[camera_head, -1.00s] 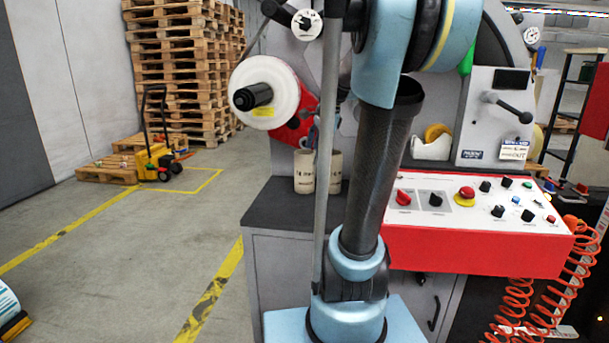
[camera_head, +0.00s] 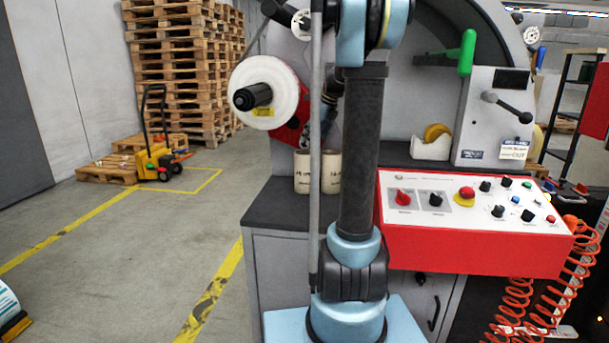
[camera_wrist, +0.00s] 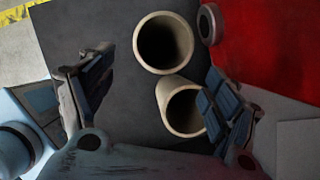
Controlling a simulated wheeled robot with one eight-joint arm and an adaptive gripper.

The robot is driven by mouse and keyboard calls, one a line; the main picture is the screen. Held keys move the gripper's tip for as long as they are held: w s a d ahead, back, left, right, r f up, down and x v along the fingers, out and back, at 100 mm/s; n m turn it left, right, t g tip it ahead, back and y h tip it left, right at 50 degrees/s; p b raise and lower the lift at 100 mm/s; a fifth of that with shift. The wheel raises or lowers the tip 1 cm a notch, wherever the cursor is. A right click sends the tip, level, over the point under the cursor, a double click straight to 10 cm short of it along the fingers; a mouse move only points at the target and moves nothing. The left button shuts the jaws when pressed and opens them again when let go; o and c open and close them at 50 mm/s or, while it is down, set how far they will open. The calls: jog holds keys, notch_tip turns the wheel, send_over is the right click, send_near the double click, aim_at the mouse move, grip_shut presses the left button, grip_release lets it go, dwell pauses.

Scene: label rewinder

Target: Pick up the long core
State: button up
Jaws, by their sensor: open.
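Two pale cardboard cores stand upright side by side on the dark countertop (camera_head: 273,212). In the head view one is on the left (camera_head: 302,172) and one on the right (camera_head: 332,172). My arm's column partly covers them, and I cannot tell which is longer. The wrist view looks down into their open ends: one is at the top (camera_wrist: 139,44), the other just below it (camera_wrist: 172,125). My gripper (camera_wrist: 155,90) is open and empty, with its fingers spread left and right. The right finger overlaps the lower core's edge in the picture; contact cannot be told. In the head view my arm mostly hides the gripper.
A white label roll (camera_head: 285,92) on a black spindle hangs above left. A tape dispenser (camera_head: 432,147) stands behind.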

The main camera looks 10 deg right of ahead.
aim_at(305, 161)
jog(key=x, duration=0.7)
jog(key=shift+x, duration=2.65)
jog(key=shift+w+d, duration=0.1)
jog(key=shift+d, duration=0.05)
jog(key=c, duration=1)
